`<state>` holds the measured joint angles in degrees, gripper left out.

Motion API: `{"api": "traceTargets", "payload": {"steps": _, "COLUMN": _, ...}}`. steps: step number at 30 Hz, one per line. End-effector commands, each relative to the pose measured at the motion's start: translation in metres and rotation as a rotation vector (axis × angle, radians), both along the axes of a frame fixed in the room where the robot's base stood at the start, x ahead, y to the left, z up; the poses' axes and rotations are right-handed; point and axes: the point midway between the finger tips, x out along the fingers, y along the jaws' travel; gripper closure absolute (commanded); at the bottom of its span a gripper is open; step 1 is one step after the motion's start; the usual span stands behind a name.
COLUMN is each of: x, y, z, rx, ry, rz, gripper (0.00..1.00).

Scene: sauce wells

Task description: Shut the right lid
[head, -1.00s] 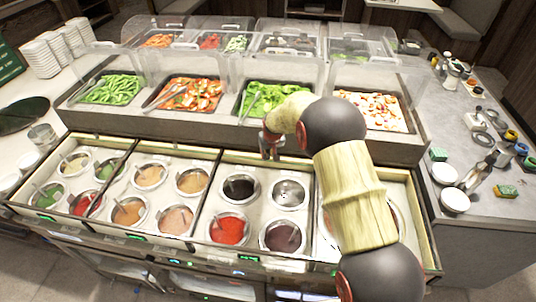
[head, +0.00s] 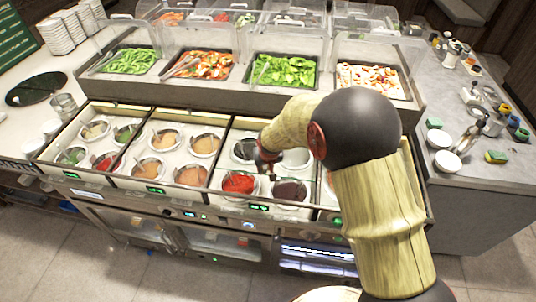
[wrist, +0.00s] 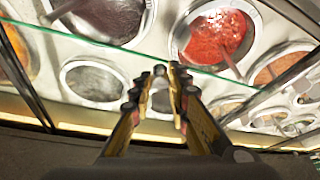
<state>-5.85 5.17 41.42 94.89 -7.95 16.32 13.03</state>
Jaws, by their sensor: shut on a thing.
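A clear glass pane with a green edge, which I take to be the right lid (wrist: 100,44), crosses the wrist view above the sauce pots. My gripper (wrist: 168,74) has its fingertips close together at that edge, shut on it. In the head view my gripper (head: 266,162) is over the third section of the sauce counter, between the red sauce pot (head: 238,183) and the dark pots. The glass is hard to make out there, so how far it is open cannot be told. My arm hides much of the rightmost section.
Several sauce pots with ladles stand in the left sections, such as an orange one (head: 150,167). Behind them is a raised row of food trays, with green leaves (head: 285,71), under clear guards. White bowls (head: 447,161) and bottles stand on the right counter.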

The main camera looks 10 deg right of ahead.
Motion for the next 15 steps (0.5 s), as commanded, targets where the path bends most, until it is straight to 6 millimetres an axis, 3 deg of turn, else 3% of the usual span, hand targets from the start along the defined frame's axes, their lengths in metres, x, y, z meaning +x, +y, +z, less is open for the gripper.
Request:
{"api": "traceTargets", "payload": {"steps": 6, "x": -0.035, "y": 0.015, "z": -0.001, "rx": 0.000, "ry": -0.001, "rz": 0.003, "gripper": 1.00}}
{"api": "traceTargets", "payload": {"steps": 15, "x": -0.051, "y": 0.021, "z": -0.001, "rx": 0.000, "ry": 0.000, "rz": 0.001, "gripper": 1.00}}
